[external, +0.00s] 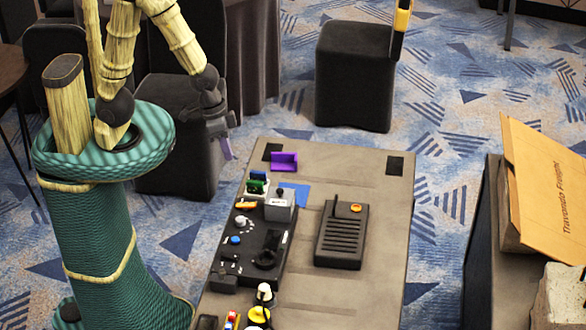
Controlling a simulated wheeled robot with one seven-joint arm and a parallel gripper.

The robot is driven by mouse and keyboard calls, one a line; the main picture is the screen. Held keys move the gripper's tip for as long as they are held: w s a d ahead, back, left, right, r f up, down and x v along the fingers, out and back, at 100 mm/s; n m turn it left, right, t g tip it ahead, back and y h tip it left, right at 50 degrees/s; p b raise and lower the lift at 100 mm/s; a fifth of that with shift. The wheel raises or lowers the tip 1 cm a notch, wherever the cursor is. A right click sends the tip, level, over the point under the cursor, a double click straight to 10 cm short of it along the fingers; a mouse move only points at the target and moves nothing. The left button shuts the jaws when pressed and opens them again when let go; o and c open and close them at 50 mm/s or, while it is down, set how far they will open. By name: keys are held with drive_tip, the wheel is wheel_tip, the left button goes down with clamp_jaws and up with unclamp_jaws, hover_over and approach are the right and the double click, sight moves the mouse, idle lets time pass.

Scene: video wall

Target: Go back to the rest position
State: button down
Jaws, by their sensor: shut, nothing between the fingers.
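My gripper (226,150) hangs at the end of my raised arm, just left of the far left corner of the grey table (330,290). Its fingers point down and look shut and empty. It is apart from the table and from everything on it. The nearest item on the table is a purple block-like holder (284,162), to the right of the gripper.
The table carries a black control panel (258,240), a black slatted device (342,236), a blue square (295,194) and several small coloured items at its near left. A dark stool (355,75) stands behind. An orange envelope (545,185) leans at the right.

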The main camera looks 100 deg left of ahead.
drive_tip(key=s+a+r+m+y, duration=0.1)
drive_tip(key=s+a+r+m, duration=0.1)
drive_tip(key=s+a, duration=0.2)
drive_tip(key=shift+r+m, duration=0.25)
drive_tip(key=shift+m, duration=0.15)
wheel_tip(320, 180, down, 33)
drive_tip(key=b, duration=3.3)
drive_tip(key=shift+r, duration=0.1)
